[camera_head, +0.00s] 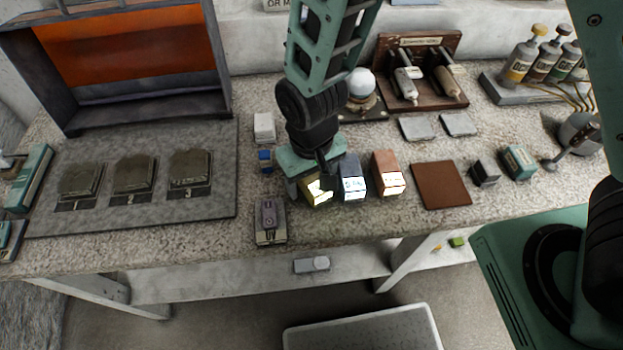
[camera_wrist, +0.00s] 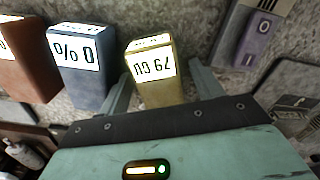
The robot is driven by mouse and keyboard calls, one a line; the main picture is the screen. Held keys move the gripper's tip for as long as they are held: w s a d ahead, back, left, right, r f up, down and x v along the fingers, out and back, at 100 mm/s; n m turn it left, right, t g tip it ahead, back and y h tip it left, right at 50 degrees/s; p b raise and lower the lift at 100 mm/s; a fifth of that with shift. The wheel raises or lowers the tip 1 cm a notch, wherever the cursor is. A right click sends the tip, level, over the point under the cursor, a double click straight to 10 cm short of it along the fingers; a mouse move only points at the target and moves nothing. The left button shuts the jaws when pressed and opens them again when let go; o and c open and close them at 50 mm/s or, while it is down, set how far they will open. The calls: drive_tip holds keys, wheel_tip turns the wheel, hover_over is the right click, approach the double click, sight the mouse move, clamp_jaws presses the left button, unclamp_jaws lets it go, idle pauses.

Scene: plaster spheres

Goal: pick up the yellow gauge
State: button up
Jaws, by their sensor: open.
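The yellow gauge (camera_head: 319,194) is a small upright box with a lit white display, on the speckled bench top. In the wrist view the yellow gauge (camera_wrist: 156,82) shows its display upside down. My gripper (camera_head: 311,184) is over it, partly hiding it in the head view. In the wrist view my gripper (camera_wrist: 160,76) is open, with one finger on each side of the gauge. I cannot tell whether either finger touches it. The gauge's lower part is hidden behind the gripper body.
A blue gauge (camera_head: 352,180) stands close beside the yellow one, with a copper-brown gauge (camera_head: 387,174) beyond it. A grey UV switch box (camera_head: 270,220) is to the left, near the bench's front edge. A brown square pad (camera_head: 441,185) lies at right.

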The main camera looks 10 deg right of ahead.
drive_tip(key=shift+f, duration=0.25)
idle(0.3)
drive_tip(key=c, duration=1.3)
drive_tip(key=shift+o, duration=0.2)
wheel_tip(320, 180, up, 11)
drive_tip(key=shift+f, duration=0.2)
drive_tip(key=o, duration=0.3)
